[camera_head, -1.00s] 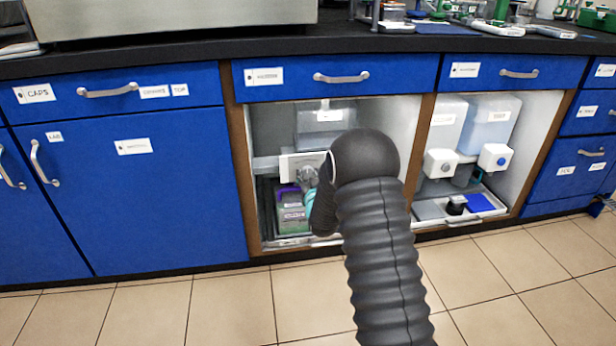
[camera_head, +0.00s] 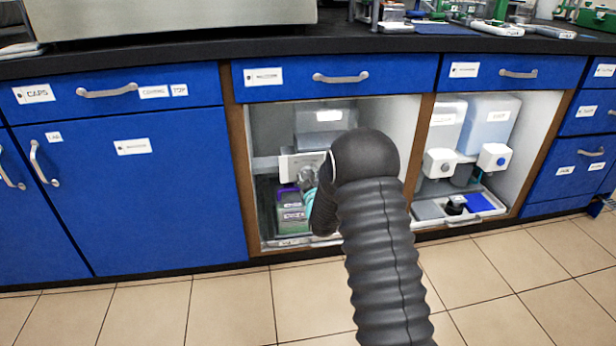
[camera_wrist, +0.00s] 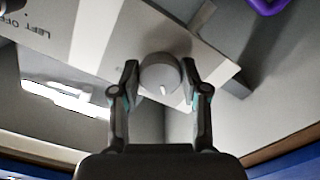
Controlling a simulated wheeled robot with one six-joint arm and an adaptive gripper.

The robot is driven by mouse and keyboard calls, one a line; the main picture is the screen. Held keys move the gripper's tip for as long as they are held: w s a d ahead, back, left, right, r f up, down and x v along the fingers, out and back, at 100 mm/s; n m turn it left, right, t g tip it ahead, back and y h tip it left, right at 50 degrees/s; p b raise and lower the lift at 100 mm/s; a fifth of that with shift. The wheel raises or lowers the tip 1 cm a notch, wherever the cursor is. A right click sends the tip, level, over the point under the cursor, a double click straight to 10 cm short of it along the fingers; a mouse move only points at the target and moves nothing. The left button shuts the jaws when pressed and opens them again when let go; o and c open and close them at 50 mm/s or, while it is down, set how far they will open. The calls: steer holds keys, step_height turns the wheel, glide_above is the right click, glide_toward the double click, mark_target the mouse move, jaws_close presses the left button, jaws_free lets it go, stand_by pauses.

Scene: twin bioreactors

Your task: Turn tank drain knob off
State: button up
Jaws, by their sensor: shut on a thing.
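The round grey knob (camera_wrist: 160,74) sits on a pale control plate (camera_wrist: 100,38) in the wrist view. A short white mark on the knob points toward the bottom of that view. Part of a printed label, including "LEFT" and "OFF", shows on the plate at upper left. My gripper (camera_wrist: 160,78) is shut on the knob, with one finger on each side. In the head view the plate (camera_head: 290,166) is inside the open left cabinet bay, and the knob (camera_head: 306,176) shows partly. My arm's dark end hides most of the gripper there.
A wooden post (camera_head: 418,160) divides the two bays. A purple-topped green-and-grey container (camera_head: 291,212) stands under the plate. The tiled floor in front is clear.

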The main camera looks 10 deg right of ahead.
stand_by(0.4)
steer(key=o, duration=1.1)
steer(key=shift+o, duration=0.2)
steer(key=s, duration=1.2)
